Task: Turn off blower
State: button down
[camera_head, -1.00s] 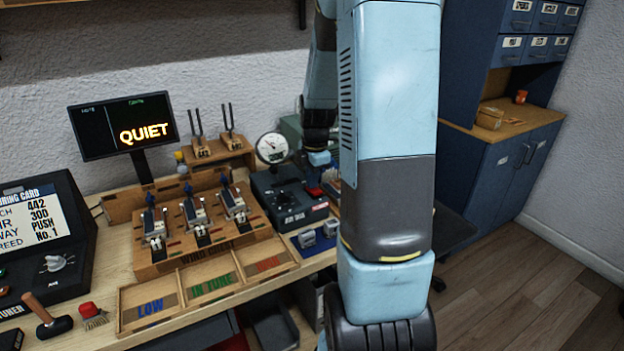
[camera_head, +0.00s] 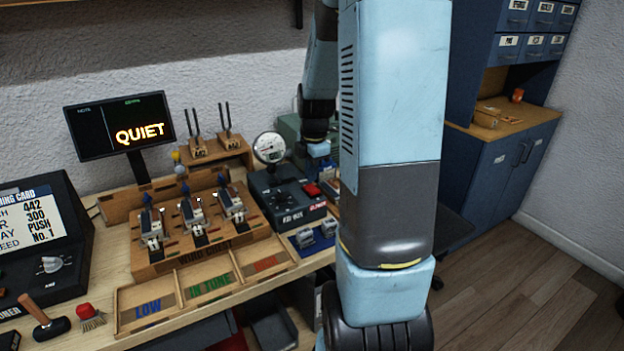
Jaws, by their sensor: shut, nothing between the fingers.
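The dark air box (camera_head: 287,203) stands at the right end of the workbench. It has a round white gauge (camera_head: 269,148) at its back left, a dark knob on top and a red switch (camera_head: 312,190) at its right. A small red label under the switch is too small to read surely. Whether the switch is on or off cannot be told. The far part of my arm comes down behind the box, its dark wrist joint and a light-blue piece above and beyond the switch. My gripper's fingers are not visible; my large near arm link covers the area just right.
The monitor (camera_head: 120,125) shows "QUIET". The wind chest (camera_head: 205,245) carries several clamped reeds, with a sorting tray (camera_head: 160,305) before it. Tuning forks (camera_head: 211,135) stand behind. A blue cabinet (camera_head: 505,165) stands right.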

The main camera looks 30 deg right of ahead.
aim_at(310, 186)
notch_tip(310, 186, up, 11)
jog(key=w, duration=0.1)
jog(key=shift+w+r, duration=0.2)
jog(key=shift+d, duration=0.1)
dwell(0.4)
jog(key=s+a+r+m+t, duration=0.2)
jog(key=s+a+r+m, duration=0.2)
jog(key=s+a+m, duration=0.4)
jog(key=s+a+r+m+t, duration=0.2)
jog(key=s+a+r+m, duration=0.2)
jog(key=s, duration=0.9)
jog(key=shift+a+m, duration=1.9)
jog(key=shift+m, duration=1)
jog(key=c, duration=1.8)
grip_release()
jog(key=shift+c, duration=0.2)
